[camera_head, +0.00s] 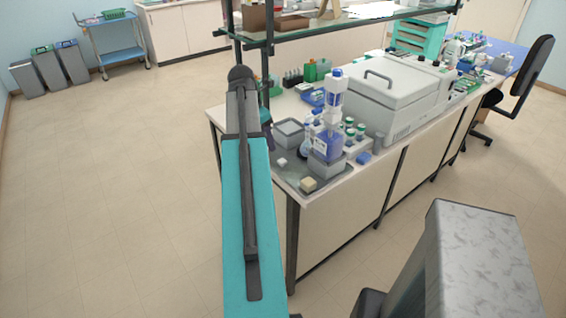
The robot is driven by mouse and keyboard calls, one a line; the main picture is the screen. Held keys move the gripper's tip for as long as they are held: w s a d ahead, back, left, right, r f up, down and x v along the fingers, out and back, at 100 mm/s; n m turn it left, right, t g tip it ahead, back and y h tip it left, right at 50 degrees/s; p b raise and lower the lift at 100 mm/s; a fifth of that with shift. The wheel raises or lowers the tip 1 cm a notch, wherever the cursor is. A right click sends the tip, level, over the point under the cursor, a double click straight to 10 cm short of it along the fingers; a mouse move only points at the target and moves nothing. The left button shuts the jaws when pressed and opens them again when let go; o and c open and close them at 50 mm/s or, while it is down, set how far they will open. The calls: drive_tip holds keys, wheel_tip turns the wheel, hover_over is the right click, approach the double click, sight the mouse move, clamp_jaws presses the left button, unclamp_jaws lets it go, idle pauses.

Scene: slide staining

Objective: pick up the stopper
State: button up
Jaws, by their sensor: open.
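No stopper can be made out for certain. A small pale piece (282,162) lies on the grey tray (290,178) at the near left end of the bench, too small to identify. A beige block (308,184) sits at the tray's front corner. A bottle with blue contents (327,146) stands on the tray, with a white, blue-labelled bottle (334,98) showing above it. My teal arm reaches up along the bench's left end. My gripper's fingers do not show; the arm's far end hides that area.
The bench (340,210) also carries an open grey container (289,132), several capped bottles and a large white box-shaped machine (392,92). A shelf (330,22) overhangs its back. A chair (527,75) stands at the right.

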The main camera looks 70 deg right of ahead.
drive_tip(key=s+r, duration=0.1)
drive_tip(key=s+d+r, duration=0.1)
drive_tip(key=shift+s+d+r, duration=0.15)
drive_tip(key=shift+r, duration=0.15)
drive_tip(key=shift+f, duration=0.15)
drive_tip(key=p, duration=0.2)
hover_over(283, 161)
drive_tip(key=w+a, duration=0.1)
drive_tip(key=a, duration=0.1)
drive_tip(key=shift+w+a+f+x, duration=0.1)
drive_tip(key=shift+w+a+x, duration=0.1)
drive_tip(key=shift+x, duration=1.1)
drive_tip(key=shift+w+a+f+x, duration=0.1)
drive_tip(key=shift+w+a+x, duration=0.15)
drive_tip(key=shift+x, duration=1.05)
drive_tip(key=shift+w+a+f+x, duration=0.1)
drive_tip(key=shift+w+a+x, duration=0.1)
drive_tip(key=shift+x, duration=1.1)
drive_tip(key=shift+f, duration=0.1)
drive_tip(key=shift+p+x, duration=1.15)
drive_tip(key=shift+x, duration=1.25)
drive_tip(key=shift+w, duration=0.1)
drive_tip(key=c, duration=1.1)
